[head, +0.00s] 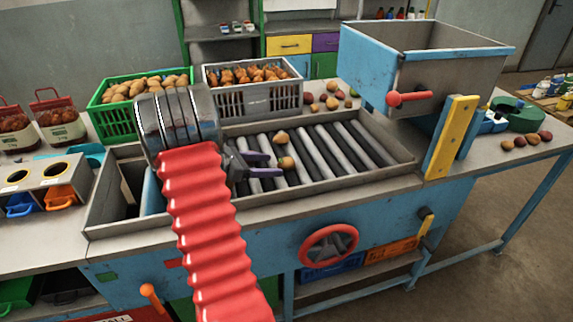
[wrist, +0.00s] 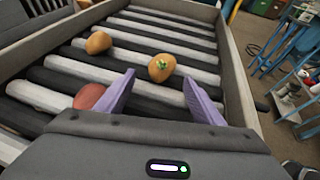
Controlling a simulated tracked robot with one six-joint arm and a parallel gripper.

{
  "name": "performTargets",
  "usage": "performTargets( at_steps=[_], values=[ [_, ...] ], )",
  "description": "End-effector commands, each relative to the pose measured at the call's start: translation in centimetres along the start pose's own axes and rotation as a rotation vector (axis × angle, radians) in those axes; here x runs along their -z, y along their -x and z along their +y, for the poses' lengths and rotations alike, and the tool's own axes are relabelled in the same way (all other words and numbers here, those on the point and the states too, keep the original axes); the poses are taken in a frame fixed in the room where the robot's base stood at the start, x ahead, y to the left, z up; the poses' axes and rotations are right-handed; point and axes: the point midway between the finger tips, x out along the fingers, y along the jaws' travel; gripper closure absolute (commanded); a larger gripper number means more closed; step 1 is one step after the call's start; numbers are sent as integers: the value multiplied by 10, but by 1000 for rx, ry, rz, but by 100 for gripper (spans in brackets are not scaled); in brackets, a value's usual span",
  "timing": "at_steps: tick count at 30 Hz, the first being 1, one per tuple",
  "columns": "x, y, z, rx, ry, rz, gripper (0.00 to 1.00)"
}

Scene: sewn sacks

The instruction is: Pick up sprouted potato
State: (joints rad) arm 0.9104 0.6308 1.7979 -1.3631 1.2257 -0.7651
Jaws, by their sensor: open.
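The sprouted potato (wrist: 161,67), tan with a small green tuft on top, lies on the rollers just ahead of my fingertips in the wrist view. In the head view it is the potato (head: 287,163) at the tips of the purple fingers. My gripper (wrist: 159,84) is open, with one finger on each side of the line to the potato, and nothing is between the fingers. It also shows in the head view (head: 275,165), low over the roller bed.
A plain tan potato (wrist: 98,42) lies to the left, and a reddish one (wrist: 90,96) lies beside the left finger. The roller bed has raised metal side walls (wrist: 236,75). A green crate (head: 115,122) and a grey crate (head: 255,101) stand behind it.

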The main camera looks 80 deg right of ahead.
Motion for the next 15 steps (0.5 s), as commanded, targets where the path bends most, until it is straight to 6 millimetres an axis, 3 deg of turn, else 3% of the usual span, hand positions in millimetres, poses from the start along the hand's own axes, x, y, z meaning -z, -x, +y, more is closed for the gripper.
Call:
performTargets(
  at_steps=[10,15],
  values=[
    [-3,-41,-3,2,0,0,38],
    [-3,-50,-2,-1,0,0,38]
  ],
)
